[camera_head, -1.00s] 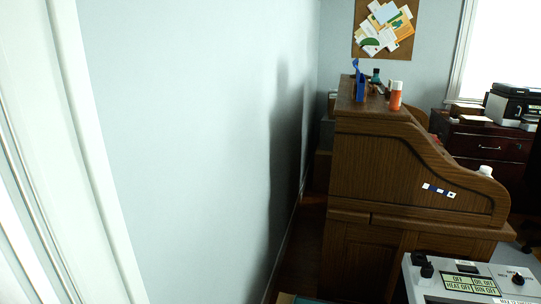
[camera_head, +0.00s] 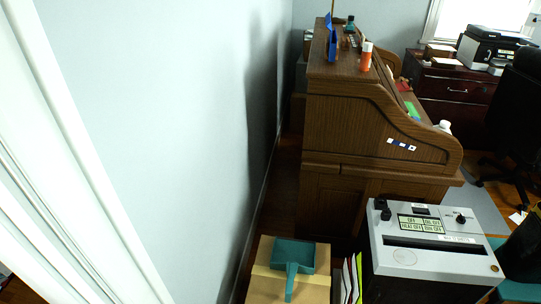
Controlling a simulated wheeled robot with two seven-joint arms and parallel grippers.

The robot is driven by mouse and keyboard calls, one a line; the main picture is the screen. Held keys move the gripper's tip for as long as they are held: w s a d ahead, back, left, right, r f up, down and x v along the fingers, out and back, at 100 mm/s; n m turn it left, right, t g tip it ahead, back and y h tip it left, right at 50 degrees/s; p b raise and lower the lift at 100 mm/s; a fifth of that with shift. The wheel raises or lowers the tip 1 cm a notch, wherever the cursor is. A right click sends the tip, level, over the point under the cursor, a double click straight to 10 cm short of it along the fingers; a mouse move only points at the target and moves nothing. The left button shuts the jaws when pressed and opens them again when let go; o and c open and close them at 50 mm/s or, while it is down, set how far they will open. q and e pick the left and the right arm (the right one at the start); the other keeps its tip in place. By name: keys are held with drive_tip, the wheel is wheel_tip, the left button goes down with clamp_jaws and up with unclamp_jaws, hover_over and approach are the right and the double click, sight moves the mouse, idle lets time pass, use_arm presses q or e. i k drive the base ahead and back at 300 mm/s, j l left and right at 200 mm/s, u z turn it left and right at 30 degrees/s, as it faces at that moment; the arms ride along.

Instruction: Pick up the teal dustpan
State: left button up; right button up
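The teal dustpan (camera_head: 293,254) lies on top of a tan cardboard box (camera_head: 257,282) at the bottom middle of the head view. Its wide pan is toward the desk and its handle points toward me. Neither of my grippers shows in the view.
A grey shredder (camera_head: 430,240) with a control panel stands right of the box, with upright papers (camera_head: 349,280) between them. A wooden roll-top desk (camera_head: 345,130) stands beyond. The pale wall (camera_head: 170,120) runs close on the left. A dark floor strip lies between wall and desk.

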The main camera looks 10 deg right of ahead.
sight(293, 256)
drive_tip(key=l+u, duration=0.2)
drive_tip(key=l, duration=0.25)
drive_tip(key=k+l+u, duration=0.2)
drive_tip(key=l, duration=0.25)
drive_tip(key=l+u, duration=0.2)
drive_tip(key=l, duration=0.3)
drive_tip(key=k+l+u, duration=0.15)
drive_tip(key=l, duration=0.25)
drive_tip(key=k+l+u, duration=0.2)
drive_tip(key=l, duration=0.2)
drive_tip(key=i+l, duration=0.05)
